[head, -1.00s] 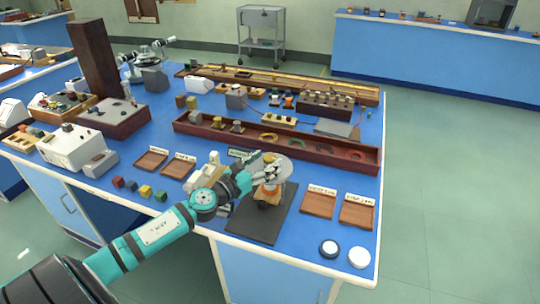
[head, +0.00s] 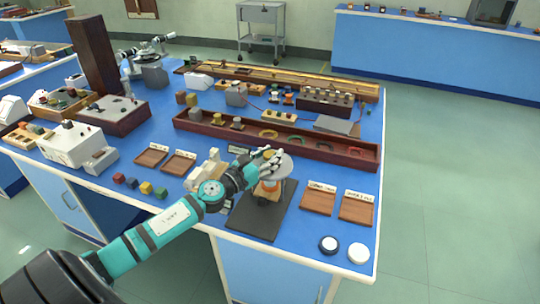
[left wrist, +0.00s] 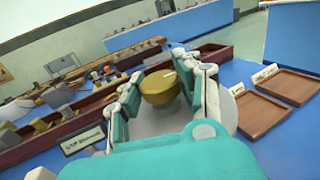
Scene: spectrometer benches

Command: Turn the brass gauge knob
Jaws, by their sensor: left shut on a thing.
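The brass knob (left wrist: 160,86) shows in the left wrist view as a round golden piece with a pale mark on its top. It stands over a grey round plate (left wrist: 150,122). My left gripper (left wrist: 163,82) has its fingers on both sides of the knob and is shut on it. In the head view my left gripper (head: 268,160) is at the pale round plate (head: 286,166) of the gauge, above an orange part (head: 267,190) on a dark mat (head: 253,222). The fingers largely hide the knob there. My right gripper is not in view.
Two labelled wooden trays (head: 318,201) are right of the mat, with a black and a white disc (head: 358,253) near the front corner. A long dark red trough (head: 210,131) lies behind the gauge. Small coloured cubes (head: 146,188) and two more trays (head: 151,157) are left.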

